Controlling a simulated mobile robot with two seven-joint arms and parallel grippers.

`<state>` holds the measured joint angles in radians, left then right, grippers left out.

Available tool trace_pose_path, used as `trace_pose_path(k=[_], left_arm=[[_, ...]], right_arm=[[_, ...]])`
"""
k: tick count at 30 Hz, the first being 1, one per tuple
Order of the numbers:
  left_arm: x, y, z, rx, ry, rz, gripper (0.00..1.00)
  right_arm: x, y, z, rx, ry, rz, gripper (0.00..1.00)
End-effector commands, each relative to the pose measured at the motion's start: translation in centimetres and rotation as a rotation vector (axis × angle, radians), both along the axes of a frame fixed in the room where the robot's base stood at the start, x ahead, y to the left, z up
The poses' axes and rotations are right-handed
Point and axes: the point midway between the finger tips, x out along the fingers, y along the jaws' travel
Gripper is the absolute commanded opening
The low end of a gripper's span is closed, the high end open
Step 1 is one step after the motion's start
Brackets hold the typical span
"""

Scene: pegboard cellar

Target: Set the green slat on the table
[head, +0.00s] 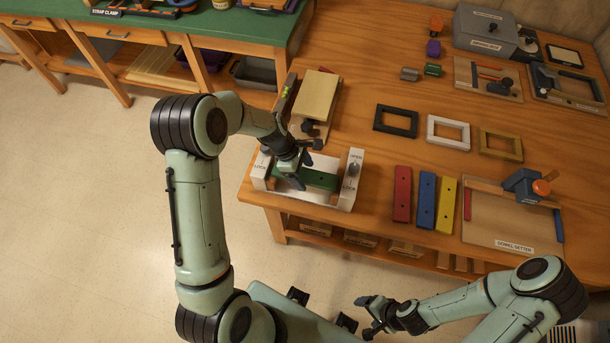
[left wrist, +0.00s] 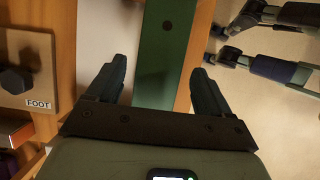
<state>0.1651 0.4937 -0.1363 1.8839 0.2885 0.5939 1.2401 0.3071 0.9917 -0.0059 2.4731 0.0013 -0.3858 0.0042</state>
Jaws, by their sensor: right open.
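The green slat (head: 321,180) lies in a white fixture (head: 345,198) with LOCK and OPEN labels at the table's front left corner. My left gripper (head: 299,172) is over the slat's left part. In the left wrist view the slat (left wrist: 166,60) runs between the two fingers of my left gripper (left wrist: 160,68), with a gap on each side; the jaws are open. The slat's left end is partly hidden by my gripper in the head view. My right gripper (head: 366,315) is open and empty, low in front of the table (head: 380,240).
Red (head: 403,194), blue (head: 426,200) and yellow (head: 446,204) slats lie right of the fixture. Black, white and tan frames lie behind them. A FOOT-labelled block (left wrist: 28,85) shows beside my left gripper. The tabletop between fixture and red slat is clear.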

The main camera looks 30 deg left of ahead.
Motion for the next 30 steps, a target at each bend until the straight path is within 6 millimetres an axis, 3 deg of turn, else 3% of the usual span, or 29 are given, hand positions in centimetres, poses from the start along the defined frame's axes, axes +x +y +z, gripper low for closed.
trace_pose_path(k=[1,5,14,20,26,30], left_arm=[[0.0,0.0,0.0,0.0,0.0,0.0,0.63],[0.0,0.0,0.0,0.0,0.0,0.0,0.21],[0.0,0.0,0.2,0.0,0.0,-0.001,0.2],[0.1,0.0,1.6,0.0,-0.003,-0.002,0.2],[0.2,0.0,5.6,0.001,-0.007,-0.001,0.2],[0.3,0.0,9.9,0.001,-0.011,-0.002,0.2]], right_arm=[[0.0,0.0,0.0,0.0,0.0,0.0,0.78],[0.0,0.0,0.0,0.0,0.0,0.0,0.78],[0.0,0.0,0.0,0.0,0.0,0.0,0.78],[0.2,0.0,0.3,0.0,-0.002,0.0,0.78],[0.8,0.0,1.1,0.0,-0.009,0.0,0.78],[1.5,0.0,1.9,0.0,-0.017,0.0,0.78]])
